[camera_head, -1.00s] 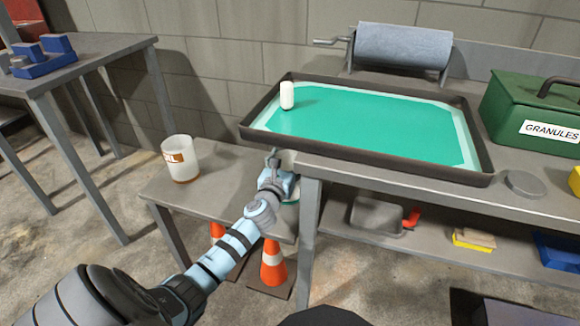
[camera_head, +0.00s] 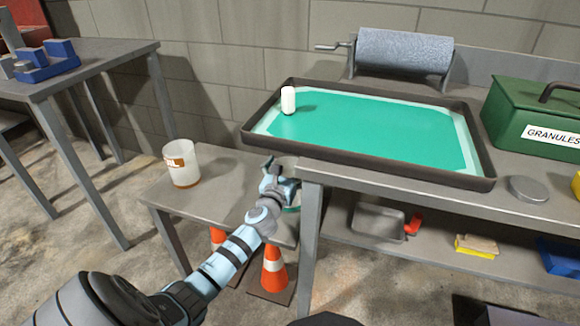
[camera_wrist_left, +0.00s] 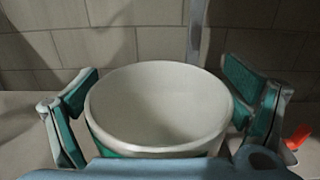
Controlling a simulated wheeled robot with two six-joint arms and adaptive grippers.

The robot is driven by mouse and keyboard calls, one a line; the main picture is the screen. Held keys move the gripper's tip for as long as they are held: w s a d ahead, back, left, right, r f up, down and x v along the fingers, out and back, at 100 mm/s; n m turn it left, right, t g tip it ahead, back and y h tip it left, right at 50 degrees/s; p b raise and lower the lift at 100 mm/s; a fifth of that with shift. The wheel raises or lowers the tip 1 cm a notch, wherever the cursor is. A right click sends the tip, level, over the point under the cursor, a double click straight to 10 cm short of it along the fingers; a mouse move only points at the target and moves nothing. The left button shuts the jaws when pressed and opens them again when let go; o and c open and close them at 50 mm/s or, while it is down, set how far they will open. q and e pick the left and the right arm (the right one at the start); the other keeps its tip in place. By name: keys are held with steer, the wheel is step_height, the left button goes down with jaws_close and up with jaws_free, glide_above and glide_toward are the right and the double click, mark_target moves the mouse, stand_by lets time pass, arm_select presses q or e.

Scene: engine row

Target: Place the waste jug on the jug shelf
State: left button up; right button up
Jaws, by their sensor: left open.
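A pale, open-topped container with a green band (camera_wrist_left: 160,110) stands at the right end of the low grey table (camera_head: 225,165). In the head view it is mostly hidden behind my left gripper (camera_head: 278,172) and the bench corner. In the left wrist view, my open left gripper (camera_wrist_left: 160,90) has one finger on each side of it, with small gaps visible. A second pale jug with an orange-brown label (camera_head: 182,163), partly reading "OIL", stands upright on the same table, further left. I cannot read a label on the green-banded one. My right gripper is not in view.
A dark-rimmed tray with a green mat (camera_head: 375,130) lies on the bench, with a white cylinder (camera_head: 288,100) on it. A green granules box (camera_head: 535,115) stands at right. Orange cones (camera_head: 273,268) stand under the low table. The table's middle is clear.

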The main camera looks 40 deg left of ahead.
arm_select(q)
steer(key=shift+r, duration=0.2)
steer(key=p+v, duration=0.3)
steer(key=v, duration=0.9)
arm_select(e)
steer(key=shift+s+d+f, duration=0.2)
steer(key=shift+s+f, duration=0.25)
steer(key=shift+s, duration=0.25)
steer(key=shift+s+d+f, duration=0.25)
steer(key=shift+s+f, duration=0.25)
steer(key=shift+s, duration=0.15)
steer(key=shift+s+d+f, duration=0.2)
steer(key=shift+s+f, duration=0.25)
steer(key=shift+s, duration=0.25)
